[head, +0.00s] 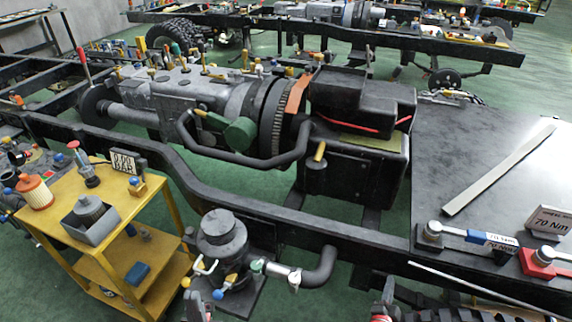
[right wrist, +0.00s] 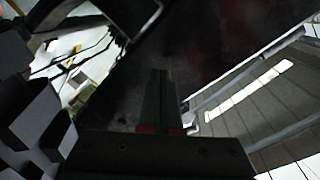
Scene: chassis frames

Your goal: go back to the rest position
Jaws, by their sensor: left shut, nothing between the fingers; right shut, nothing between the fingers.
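My right gripper (right wrist: 160,75) shows in the right wrist view. Its two dark fingers are together with nothing between them, and red marks show at their base. A narrow dark shape with red at its base, at the bottom edge of the head view, looks like my left gripper (head: 388,288). It is shut and holds nothing. It is in front of the near chassis rail (head: 350,243), and most of it is cut off by the picture edge. I cannot clearly make out my right gripper in the head view.
A dark worktop (head: 470,140) at right bears a long grey bar (head: 500,170), a blue torque wrench (head: 470,236), a red one (head: 540,262) and a 70 Nm sign (head: 549,221). A yellow cart (head: 60,235) stands at left. An engine (head: 170,95) sits in the frame.

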